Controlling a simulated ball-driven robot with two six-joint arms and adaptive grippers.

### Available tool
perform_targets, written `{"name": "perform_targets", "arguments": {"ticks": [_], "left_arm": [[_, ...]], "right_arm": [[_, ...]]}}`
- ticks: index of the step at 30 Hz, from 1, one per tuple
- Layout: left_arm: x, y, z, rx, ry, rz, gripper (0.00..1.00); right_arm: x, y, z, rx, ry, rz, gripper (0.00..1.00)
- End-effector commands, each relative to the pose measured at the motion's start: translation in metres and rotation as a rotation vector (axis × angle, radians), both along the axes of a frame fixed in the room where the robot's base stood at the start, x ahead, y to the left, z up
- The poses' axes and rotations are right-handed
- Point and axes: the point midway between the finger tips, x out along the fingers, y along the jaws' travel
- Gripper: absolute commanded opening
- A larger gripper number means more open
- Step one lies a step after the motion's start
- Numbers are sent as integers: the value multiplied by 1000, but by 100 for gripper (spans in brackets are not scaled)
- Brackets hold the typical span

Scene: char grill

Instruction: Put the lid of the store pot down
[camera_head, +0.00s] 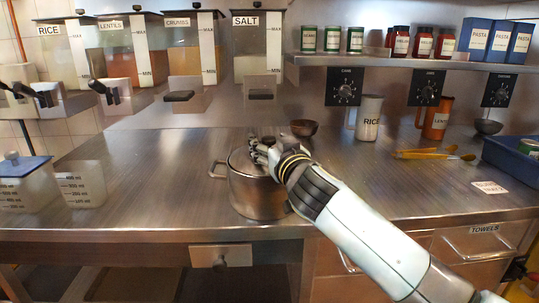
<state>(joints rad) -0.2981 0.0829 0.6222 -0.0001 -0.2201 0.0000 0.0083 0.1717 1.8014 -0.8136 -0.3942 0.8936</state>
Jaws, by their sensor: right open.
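The steel store pot (258,196) stands on the steel counter near its front edge, with a loop handle showing on its left side. What looks like its lid (239,162) shows as a pale curved surface at the pot's top, left of my gripper. My gripper hides much of it, so I cannot tell whether it sits flat. My right gripper (262,146) is open at the top of the pot, over the lid area. Whether its fingers touch the lid is unclear. My left gripper is not in view.
Wall dispensers, including one marked SALT (259,50), hang at the back left. Clear measuring containers (82,185) are left.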

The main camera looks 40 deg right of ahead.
Motion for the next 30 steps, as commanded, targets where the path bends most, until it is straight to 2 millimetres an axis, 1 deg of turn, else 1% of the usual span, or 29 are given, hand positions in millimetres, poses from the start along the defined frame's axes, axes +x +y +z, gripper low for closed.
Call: {"name": "perform_targets", "arguments": {"ticks": [1,2,12,14,23,26,30], "left_arm": [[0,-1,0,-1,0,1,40],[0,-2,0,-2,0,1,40],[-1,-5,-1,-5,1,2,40],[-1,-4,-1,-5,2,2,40],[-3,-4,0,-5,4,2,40],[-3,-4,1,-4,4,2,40],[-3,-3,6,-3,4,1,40]], "right_arm": [[0,0,0,0,0,0,55],[0,0,0,0,0,0,52],[0,0,0,0,0,0,7],[0,0,0,0,0,0,0],[0,0,2,-1,-2,0,0],[0,0,6,0,-3,0,0],[0,0,20,-1,-3,0,0]]}}
